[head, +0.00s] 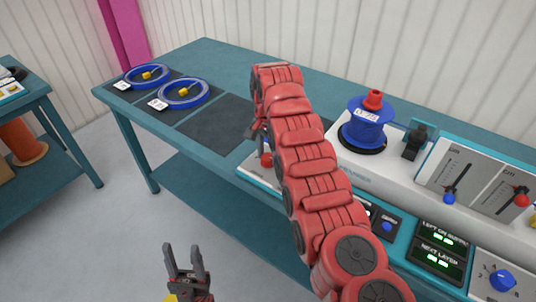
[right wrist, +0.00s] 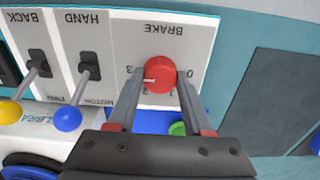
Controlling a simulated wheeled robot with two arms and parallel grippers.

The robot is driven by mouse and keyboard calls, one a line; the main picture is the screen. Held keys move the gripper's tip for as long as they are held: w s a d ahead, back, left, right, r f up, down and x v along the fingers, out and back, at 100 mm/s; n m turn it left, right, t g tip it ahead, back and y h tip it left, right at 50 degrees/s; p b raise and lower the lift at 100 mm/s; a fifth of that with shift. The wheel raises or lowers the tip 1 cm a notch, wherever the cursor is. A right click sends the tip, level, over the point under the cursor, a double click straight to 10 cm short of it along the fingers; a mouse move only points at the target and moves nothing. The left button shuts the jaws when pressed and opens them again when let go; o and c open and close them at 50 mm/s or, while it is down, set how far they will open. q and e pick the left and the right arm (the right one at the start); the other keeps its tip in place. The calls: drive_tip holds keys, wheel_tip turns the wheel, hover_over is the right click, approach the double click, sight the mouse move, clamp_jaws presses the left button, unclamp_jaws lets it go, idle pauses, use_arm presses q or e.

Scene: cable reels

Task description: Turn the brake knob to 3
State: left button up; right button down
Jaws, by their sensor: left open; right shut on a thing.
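The red brake knob (right wrist: 160,75) sits on a white panel lettered BRAKE, upside down in the right wrist view. Its white mark points left, close to the 3; the 0 is at the right. My right gripper (right wrist: 160,100) is shut on the knob, one finger on each side. In the head view the gripper (head: 258,138) is mostly hidden by my red right arm, and a red knob (head: 266,160) shows just below it. My left gripper (head: 187,270) is open and empty, low in front of the bench.
Levers with yellow (right wrist: 10,112) and blue (right wrist: 67,118) ends stand beside the brake panel. A blue reel (head: 366,128) is mounted on the machine. Blue cable coils (head: 184,96) lie on dark mats at the bench's left. Floor around my left gripper is clear.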

sight(268, 156)
drive_tip(key=shift+c, duration=1.6)
unclamp_jaws()
drive_tip(key=shift+r, duration=0.5)
wheel_tip(268, 156, up, 5)
drive_tip(key=shift+f+p, duration=0.1)
drive_tip(key=shift+p, duration=0.75)
wheel_tip(268, 156, up, 12)
drive_tip(key=p, duration=1.1)
drive_tip(key=shift+f+p, duration=0.15)
drive_tip(key=shift+p, duration=0.15)
drive_tip(key=shift+f, duration=0.1)
